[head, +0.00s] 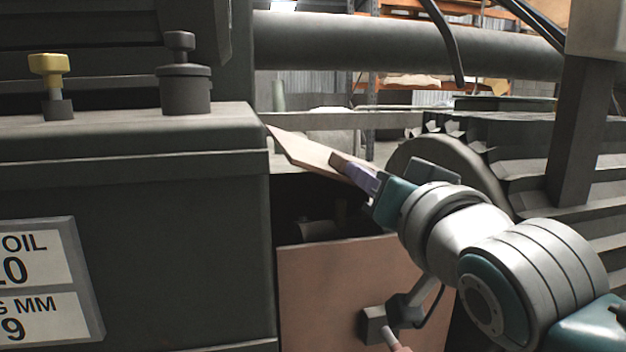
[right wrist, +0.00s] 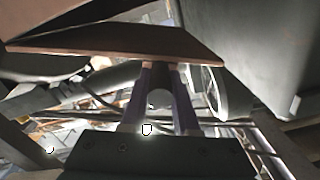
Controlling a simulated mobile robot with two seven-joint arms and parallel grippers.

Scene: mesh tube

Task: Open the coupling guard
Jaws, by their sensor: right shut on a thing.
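The coupling guard shows as a salmon-brown front panel (head: 330,285) and a lid (head: 305,153) of like colour above it. The lid is tilted up, with a dark gap beneath it where part of a shaft (head: 318,229) shows. My right gripper (head: 352,170), with purple fingers, is shut at the lid's right edge, on a small dark block there. In the right wrist view the fingers (right wrist: 162,70) reach up to the brown lid (right wrist: 110,45). The hold itself is partly hidden. My left gripper is not in view.
A dark housing (head: 150,230) with a yellow cap (head: 46,65) stands left of the guard. A finned motor (head: 520,150) is close on the right. A thick pipe (head: 400,45) runs behind.

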